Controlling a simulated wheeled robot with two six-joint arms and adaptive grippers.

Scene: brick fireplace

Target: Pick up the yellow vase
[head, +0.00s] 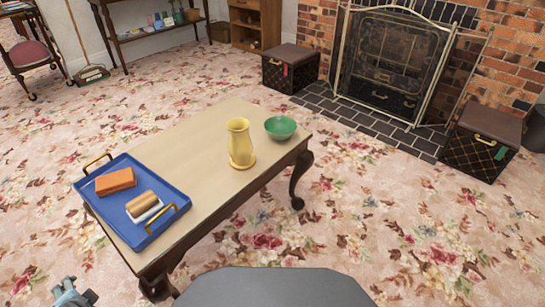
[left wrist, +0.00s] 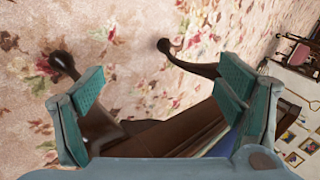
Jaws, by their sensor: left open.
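The yellow vase (head: 240,144) stands upright on the wooden coffee table (head: 190,140), near its right end in the head view. My left gripper (head: 72,296) shows only at the bottom left edge of the head view, low and apart from the table and the vase. In the left wrist view my left gripper (left wrist: 165,100) is open, its teal pads wide apart with nothing held. Beyond the pads are dark table legs and the carpet. The vase is not visible in the left wrist view. My right gripper is in neither view.
A green bowl (head: 280,127) stands just right of the vase. A blue tray (head: 170,187) with an orange block (head: 115,181) and a tan roll (head: 143,202) sits on the table's left end. Floral carpet (head: 400,240) is clear right of the table; a fireplace screen (head: 390,62) stands behind.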

